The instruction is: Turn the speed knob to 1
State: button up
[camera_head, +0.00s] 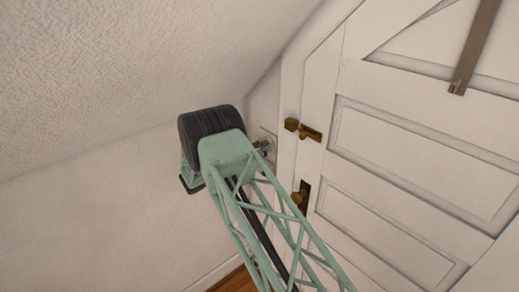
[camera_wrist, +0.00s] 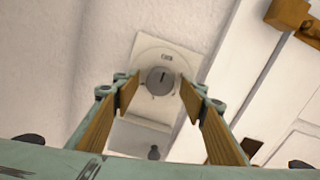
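The speed knob (camera_wrist: 160,81) is a round grey dial with a dark pointer mark, on a pale square plate (camera_wrist: 178,55) fixed to the wall. In the wrist view its pointer mark points roughly up; small marks surround it, but I cannot read any numbers. My gripper (camera_wrist: 160,88) is open, its two wood-coloured fingers spread to the left and right of the knob. I see no contact, and the exact gap in depth is unclear. In the head view my arm hides most of the plate (camera_head: 268,138) and the knob itself.
A white panelled door (camera_head: 400,150) stands to the right, with a brass latch (camera_head: 305,130) and a brass door knob (camera_head: 297,197). A sloped textured ceiling (camera_head: 130,70) comes down at the left. A pale fixture (camera_wrist: 140,138) with a small dark part sits below the plate.

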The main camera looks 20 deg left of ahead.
jog(key=c, duration=0.9)
jog(key=shift+o, duration=0.2)
